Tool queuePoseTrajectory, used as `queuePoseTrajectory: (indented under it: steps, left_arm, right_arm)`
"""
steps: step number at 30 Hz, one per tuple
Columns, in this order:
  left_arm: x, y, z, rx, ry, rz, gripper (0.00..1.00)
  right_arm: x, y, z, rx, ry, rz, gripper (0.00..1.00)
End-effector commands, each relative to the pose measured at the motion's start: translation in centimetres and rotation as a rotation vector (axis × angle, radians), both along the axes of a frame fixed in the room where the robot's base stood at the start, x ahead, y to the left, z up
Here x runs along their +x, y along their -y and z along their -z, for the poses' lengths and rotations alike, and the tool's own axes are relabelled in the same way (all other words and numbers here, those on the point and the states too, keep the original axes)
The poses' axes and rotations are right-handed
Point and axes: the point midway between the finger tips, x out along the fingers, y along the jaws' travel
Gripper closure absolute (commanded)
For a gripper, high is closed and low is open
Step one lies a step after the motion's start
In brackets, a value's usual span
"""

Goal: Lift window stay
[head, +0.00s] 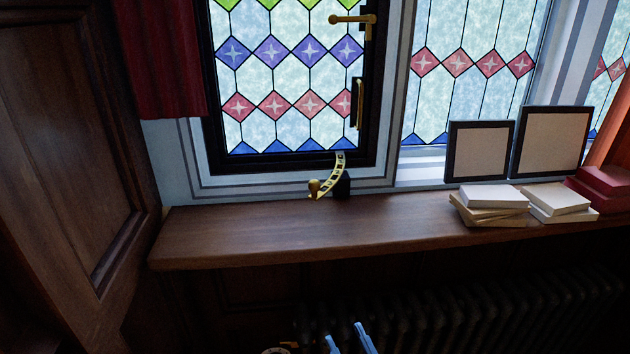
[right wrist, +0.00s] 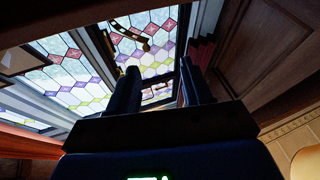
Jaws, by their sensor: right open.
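The window stay (head: 329,176) is a curved brass bar with dark holes and a round knob at its lower left end. In the head view it sits at the bottom of the dark-framed stained-glass window (head: 213,110), just above the wooden sill. A small black block (head: 342,186) stands beside it. The stay also shows in the right wrist view (right wrist: 126,33), near the top, beyond my fingers. My right gripper (head: 347,338) is at the bottom edge of the head view, below and in front of the sill, open and apart from the stay. My left gripper is not visible.
The sill (head: 250,235) is clear left of the stay. White books (head: 492,205), two framed panels (head: 550,142) and red books (head: 600,188) occupy its right part. A dark radiator (head: 470,310) is below. A red curtain (head: 160,60) and wood panelling (head: 60,150) stand at left.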

Motion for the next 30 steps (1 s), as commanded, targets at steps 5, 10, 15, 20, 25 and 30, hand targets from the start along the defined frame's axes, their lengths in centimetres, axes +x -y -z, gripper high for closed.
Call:
queuePoseTrajectory:
  steps: [5,10,15,20,25,30]
  left_arm:
    - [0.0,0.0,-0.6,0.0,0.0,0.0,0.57]
    - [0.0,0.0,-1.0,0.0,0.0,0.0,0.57]
    - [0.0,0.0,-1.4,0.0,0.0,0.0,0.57]
    - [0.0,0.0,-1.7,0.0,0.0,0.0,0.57]
    - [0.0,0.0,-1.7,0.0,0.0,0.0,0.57]
    - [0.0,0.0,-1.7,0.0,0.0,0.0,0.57]
  right_arm:
    - [4.8,-6.0,-5.3,-0.055,0.067,-0.047,0.51]
    - [8.6,-10.9,-10.4,-0.095,0.083,-0.031,0.51]
    - [11.8,-14.6,-16.4,-0.101,0.062,0.048,0.51]
    - [14.2,-15.7,-22.0,-0.054,-0.014,0.199,0.51]
    - [15.9,-12.4,-23.3,0.034,-0.168,0.439,0.51]
    - [15.9,-8.9,-20.2,0.087,-0.302,0.614,0.51]
